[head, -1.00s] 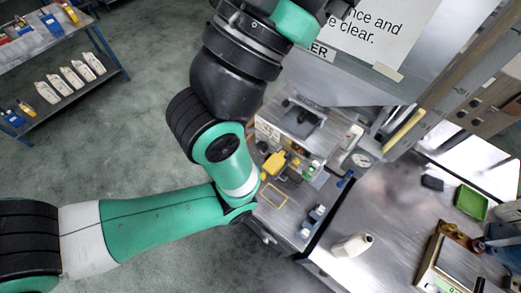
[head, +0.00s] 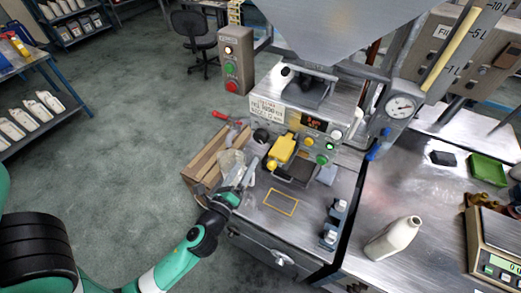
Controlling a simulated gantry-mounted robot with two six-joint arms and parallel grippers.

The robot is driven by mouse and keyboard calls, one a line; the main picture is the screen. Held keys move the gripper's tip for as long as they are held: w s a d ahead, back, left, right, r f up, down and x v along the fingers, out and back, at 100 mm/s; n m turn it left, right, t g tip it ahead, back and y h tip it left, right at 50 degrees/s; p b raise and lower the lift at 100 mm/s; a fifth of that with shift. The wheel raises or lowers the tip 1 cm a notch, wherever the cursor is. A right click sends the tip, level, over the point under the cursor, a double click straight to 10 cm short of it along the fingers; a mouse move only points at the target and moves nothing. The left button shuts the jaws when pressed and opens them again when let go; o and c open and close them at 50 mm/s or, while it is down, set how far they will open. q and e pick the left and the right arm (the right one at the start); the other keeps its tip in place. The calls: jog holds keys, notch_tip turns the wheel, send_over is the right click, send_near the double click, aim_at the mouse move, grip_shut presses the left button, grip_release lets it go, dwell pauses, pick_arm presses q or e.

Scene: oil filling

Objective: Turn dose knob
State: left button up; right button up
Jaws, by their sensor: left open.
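The filling machine (head: 278,108) stands on the metal bench. Its front panel has a small display with red digits (head: 314,121), a pale round knob (head: 337,134) at the display's right, and green buttons (head: 322,159) below. I cannot tell for sure which control is the dose knob. My left gripper (head: 247,172) is open, in front and to the left of the panel, above the bench's left edge. It is apart from the knob and seems empty. My right gripper is not in view.
A yellow object (head: 282,151) and a dark pad sit in front of the panel. A yellow outlined square (head: 281,202) is empty.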

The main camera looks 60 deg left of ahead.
aim_at(259, 139)
pick_arm(q)
jog(key=p+x, duration=0.1)
jog(key=x, duration=1)
jog(key=shift+w+a+r, duration=0.15)
jog(key=shift+w+a, duration=0.05)
jog(key=shift+w, duration=0.05)
jog(key=shift+c, duration=0.2)
jog(key=c, duration=1.3)
